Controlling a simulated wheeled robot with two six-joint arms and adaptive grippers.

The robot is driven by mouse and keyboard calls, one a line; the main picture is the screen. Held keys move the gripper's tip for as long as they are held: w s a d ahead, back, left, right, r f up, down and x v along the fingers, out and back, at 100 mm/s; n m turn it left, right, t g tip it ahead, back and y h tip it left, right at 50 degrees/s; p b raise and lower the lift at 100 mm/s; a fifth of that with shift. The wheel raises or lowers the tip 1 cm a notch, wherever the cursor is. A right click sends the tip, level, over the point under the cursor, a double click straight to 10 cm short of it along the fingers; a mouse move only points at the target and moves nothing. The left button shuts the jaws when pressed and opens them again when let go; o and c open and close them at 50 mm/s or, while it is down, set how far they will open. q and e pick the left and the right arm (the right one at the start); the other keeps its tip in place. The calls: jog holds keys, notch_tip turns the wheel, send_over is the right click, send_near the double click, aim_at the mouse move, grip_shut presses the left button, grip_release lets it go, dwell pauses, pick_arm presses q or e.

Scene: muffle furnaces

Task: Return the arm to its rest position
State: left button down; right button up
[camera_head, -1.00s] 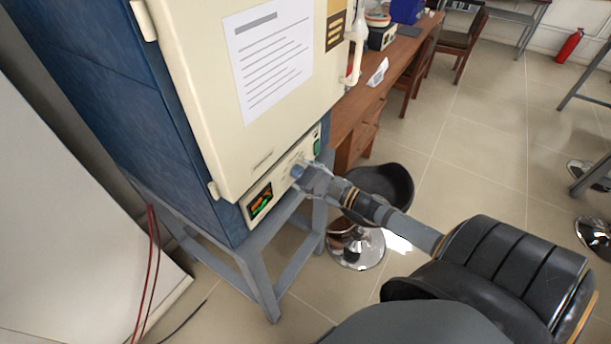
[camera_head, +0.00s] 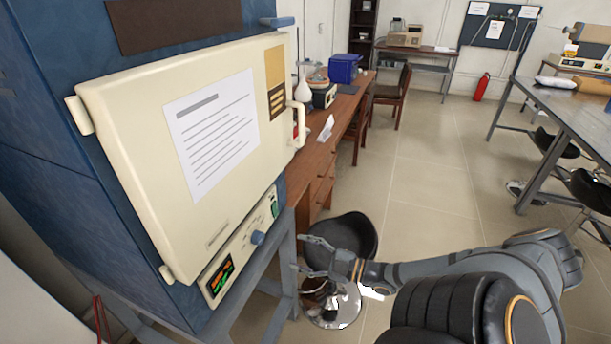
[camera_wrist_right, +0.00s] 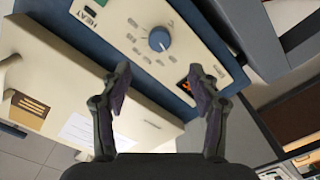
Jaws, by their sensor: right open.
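My right gripper (camera_head: 308,256) is open and empty in the head view, in front of the furnace's lower right corner. Its arm comes in from the lower right. In the right wrist view its two fingers (camera_wrist_right: 160,100) are spread, with the control panel beyond and nothing between them. The muffle furnace (camera_head: 130,150) is blue with a cream door, which is shut. Its control panel (camera_head: 240,250) has a lit display and a blue knob (camera_head: 258,238). The knob also shows in the right wrist view (camera_wrist_right: 159,39), apart from the fingers. My left gripper is not in view.
A black stool (camera_head: 345,238) stands behind my right gripper. A wooden desk (camera_head: 330,150) with glassware and a blue box (camera_head: 344,68) is beyond the furnace. A metal table (camera_head: 575,110) stands at the right. The floor between is clear.

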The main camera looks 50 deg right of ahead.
jog(key=shift+s+d, duration=0.15)
jog(key=shift+s, duration=0.2)
dwell(0.3)
